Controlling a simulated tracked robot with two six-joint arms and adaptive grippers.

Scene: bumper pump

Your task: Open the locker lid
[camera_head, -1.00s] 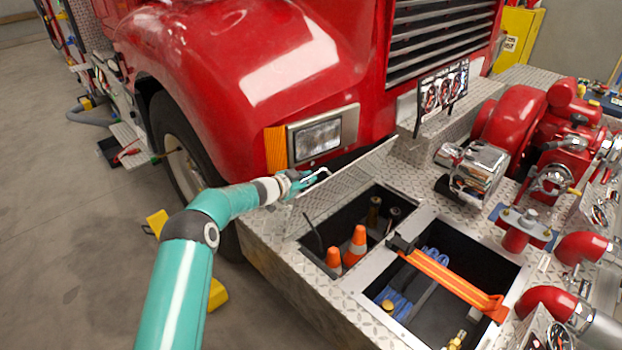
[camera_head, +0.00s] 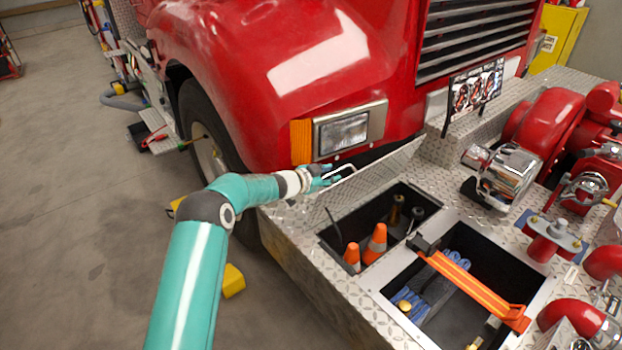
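The locker lid (camera_head: 380,177) is a diamond-plate panel. It stands raised along the back edge of the left locker, near the truck's headlight. The locker (camera_head: 345,215) below it is uncovered, and orange-and-white cones (camera_head: 374,243) show inside. My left gripper (camera_head: 338,174) is at the upper part of the lid, by a thin pale loop that looks like its handle. The fingers are small and overlap the loop, so I cannot tell whether they grip it. My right gripper is not in view.
A second open compartment (camera_head: 374,292) with an orange strap (camera_head: 470,287) lies to the right. A chrome fitting (camera_head: 506,175) and red pump parts (camera_head: 545,125) crowd the right side. The red truck front (camera_head: 270,70) rises behind the lid. Floor at left is mostly clear.

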